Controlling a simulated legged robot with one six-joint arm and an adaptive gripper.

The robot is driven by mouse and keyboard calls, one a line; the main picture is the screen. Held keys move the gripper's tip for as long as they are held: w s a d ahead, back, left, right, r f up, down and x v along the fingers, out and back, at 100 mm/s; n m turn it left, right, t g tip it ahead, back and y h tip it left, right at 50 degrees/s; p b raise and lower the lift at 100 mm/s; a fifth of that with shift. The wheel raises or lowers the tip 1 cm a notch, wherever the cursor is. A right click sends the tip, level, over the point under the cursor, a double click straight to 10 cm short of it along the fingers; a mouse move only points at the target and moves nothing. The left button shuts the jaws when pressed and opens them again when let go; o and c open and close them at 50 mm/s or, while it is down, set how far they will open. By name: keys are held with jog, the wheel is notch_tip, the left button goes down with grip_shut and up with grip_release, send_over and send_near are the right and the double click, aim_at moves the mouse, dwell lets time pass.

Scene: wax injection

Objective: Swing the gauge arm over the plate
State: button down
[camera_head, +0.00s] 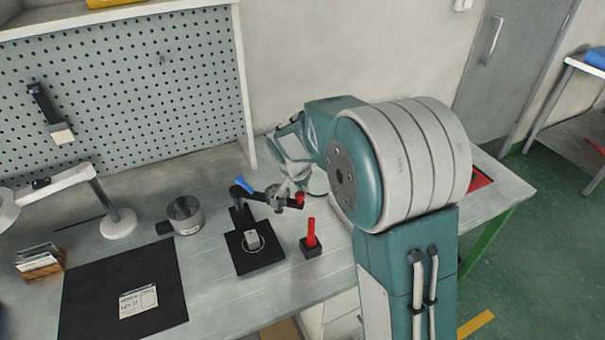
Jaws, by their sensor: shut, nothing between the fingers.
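The gauge stand has a flat black plate (258,263) on the bench, with a pale block in a light ring (253,240) on it. A black post rises at the plate's back left. The dark gauge arm (257,194) reaches from the post's top toward the right, off to the side of the plate, with a red tip (300,198) at its far end. A blue piece (245,184) shows behind the post top. My gripper (281,203) is shut and empty at the gauge arm's outer part, near the red tip. Whether it touches the arm I cannot tell.
A red peg on a black block (311,247) stands just right of the plate. A metal pot (185,215) and a white lamp (118,223) stand to the left. A black mat (85,290) with a card lies front left. A pegboard (130,85) backs the bench.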

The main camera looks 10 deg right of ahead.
jog(key=s+a+m+g+h, duration=0.1)
jog(key=s+a+m+g, duration=0.1)
jog(key=s+a+m, duration=0.6)
jog(key=shift+s+a+m, duration=0.3)
jog(key=shift+s+a, duration=0.8)
jog(key=shift+a, duration=0.8)
